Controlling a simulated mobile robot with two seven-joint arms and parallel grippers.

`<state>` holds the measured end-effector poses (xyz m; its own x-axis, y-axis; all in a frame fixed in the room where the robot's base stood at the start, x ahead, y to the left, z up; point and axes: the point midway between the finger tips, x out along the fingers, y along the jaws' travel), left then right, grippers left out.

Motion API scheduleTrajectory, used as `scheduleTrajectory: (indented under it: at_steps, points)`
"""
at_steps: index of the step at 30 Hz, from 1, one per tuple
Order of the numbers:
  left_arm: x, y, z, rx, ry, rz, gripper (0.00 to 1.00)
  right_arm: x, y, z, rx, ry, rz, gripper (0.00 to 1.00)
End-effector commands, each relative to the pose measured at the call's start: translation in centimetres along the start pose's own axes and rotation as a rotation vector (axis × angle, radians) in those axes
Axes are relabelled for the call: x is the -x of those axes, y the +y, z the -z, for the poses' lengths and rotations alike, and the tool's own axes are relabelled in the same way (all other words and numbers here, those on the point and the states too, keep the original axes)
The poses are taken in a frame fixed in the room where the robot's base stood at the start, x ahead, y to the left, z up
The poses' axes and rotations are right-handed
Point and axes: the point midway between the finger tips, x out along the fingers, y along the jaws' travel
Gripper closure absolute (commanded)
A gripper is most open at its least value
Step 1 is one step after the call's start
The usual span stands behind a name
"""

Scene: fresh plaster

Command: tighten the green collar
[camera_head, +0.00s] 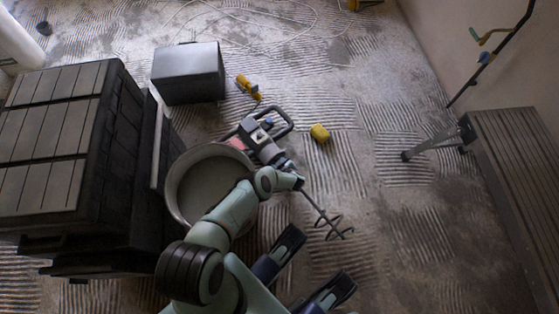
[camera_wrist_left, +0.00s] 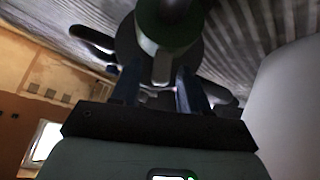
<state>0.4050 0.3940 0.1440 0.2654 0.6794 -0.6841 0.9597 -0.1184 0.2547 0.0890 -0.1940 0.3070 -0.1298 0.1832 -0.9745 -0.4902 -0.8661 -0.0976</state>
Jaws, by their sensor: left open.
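The green collar (camera_wrist_left: 170,20) shows in the left wrist view as a dark green round part above a pale grey ring with a tab. It belongs to a mixer (camera_head: 262,140) that stands over the bucket's right side, with its whisk (camera_head: 335,226) at lower right. My left gripper (camera_wrist_left: 157,78) is open, its dark blue fingers just below the collar, one on each side of the tab; contact cannot be told. In the head view my left wrist hides the collar. My right gripper (camera_head: 324,256) is open and empty in front.
A pale bucket (camera_head: 172,192) stands left of the mixer. Dark stacked cases (camera_head: 60,140) and a grey box (camera_head: 188,72) stand at left. A yellow piece (camera_head: 320,132) lies on the ridged floor.

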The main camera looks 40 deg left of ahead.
Motion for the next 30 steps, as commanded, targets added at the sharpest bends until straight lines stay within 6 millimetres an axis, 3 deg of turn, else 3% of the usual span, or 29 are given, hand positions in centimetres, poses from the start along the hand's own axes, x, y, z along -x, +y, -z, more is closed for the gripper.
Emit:
scheduleTrajectory:
  at_steps: [3,7,30]
  points:
    - [0.0,0.0,0.0,0.0,0.0,0.0,0.59,0.0,0.0,0.0,0.0,0.0,0.0,0.57]
    - [0.0,0.0,0.0,0.0,0.0,0.0,1.0,0.0,0.0,0.0,0.001,0.001,0.0,0.57]
    - [-0.1,-1.6,-0.1,0.176,0.001,-0.175,1.0,2.1,-2.3,2.6,0.034,0.106,0.047,0.57]
